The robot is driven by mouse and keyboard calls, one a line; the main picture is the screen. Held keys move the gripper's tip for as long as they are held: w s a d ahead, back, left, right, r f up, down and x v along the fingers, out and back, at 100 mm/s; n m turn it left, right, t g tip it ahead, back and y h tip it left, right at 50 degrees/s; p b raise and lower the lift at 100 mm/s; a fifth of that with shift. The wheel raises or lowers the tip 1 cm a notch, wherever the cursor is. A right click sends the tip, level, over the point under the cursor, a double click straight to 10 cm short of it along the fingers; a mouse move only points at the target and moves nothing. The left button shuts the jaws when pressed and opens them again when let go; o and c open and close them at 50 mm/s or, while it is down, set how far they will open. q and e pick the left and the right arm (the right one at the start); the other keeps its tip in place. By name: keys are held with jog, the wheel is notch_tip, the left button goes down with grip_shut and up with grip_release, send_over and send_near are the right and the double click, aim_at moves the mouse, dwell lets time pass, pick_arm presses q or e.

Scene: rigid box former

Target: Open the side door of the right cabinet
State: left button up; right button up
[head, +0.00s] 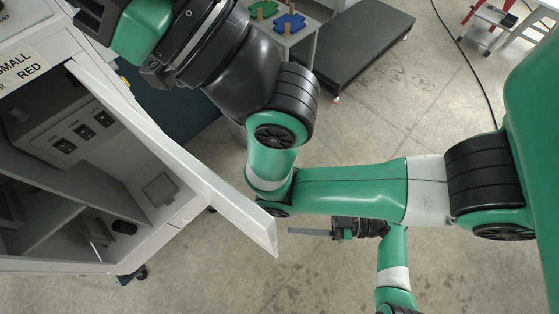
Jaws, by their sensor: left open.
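A pale grey cabinet (165,232) fills the left side, with its interior in view. A long pale door-like panel (185,160) slants out from it, from the upper left to the middle, standing away from the opening. I cannot tell whether this is the right cabinet's side door. The other finger is not distinct. My right gripper is not in view.
A "SMALL RED" label (22,70) is on the cabinet's upper left. A dark low platform (355,45) stands at the top. Blue (289,23) and green (263,9) parts lie on a small table. The concrete floor at lower centre is free; a black cable runs at upper right.

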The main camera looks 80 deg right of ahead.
pick_arm(q)
jog(key=s, duration=0.2)
jog(key=s+d+b, duration=0.1)
jog(key=s, duration=0.2)
dwell(0.4)
